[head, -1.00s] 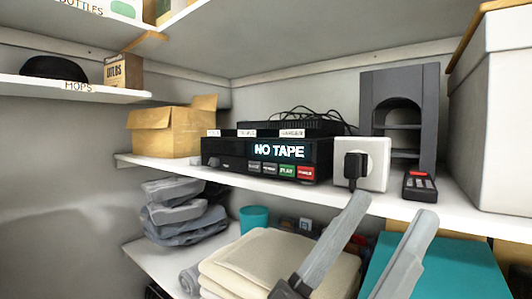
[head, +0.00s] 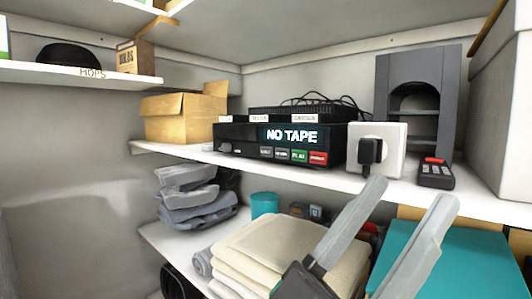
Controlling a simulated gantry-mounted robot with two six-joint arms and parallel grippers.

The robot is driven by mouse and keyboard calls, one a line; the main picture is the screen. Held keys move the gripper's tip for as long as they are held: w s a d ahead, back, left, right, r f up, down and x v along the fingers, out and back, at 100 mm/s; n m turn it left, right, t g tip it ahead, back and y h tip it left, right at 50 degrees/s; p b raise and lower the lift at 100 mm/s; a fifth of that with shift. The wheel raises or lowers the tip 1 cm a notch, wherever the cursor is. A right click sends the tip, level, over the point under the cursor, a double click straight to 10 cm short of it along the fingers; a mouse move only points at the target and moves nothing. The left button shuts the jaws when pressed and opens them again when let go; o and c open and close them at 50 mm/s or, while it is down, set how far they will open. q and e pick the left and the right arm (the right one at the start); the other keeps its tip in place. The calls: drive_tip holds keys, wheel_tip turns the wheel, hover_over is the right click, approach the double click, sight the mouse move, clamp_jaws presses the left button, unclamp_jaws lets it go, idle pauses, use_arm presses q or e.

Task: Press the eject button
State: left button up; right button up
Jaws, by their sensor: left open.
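A black tape player (head: 235,133) stands on the middle shelf. Its lit display (head: 291,136) reads "NO TAPE". A row of small buttons lies low on its front: two dark ones (head: 273,153), a green one (head: 299,155) and a red one (head: 318,158). The dark buttons' lettering is too small to read, so I cannot tell which is eject. My left gripper (head: 409,192) is open and empty, its two grey fingers pointing up in front of the shelf, below and right of the player. My right gripper is not in view.
A white outlet box (head: 394,139) with a black plug (head: 370,152) stands right of the player. A cardboard box (head: 183,118) is at left. Folded towels (head: 262,246) lie below.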

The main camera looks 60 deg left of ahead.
use_arm(q)
clamp_jaws()
drive_tip(key=shift+y, duration=0.3)
idle(1.5)
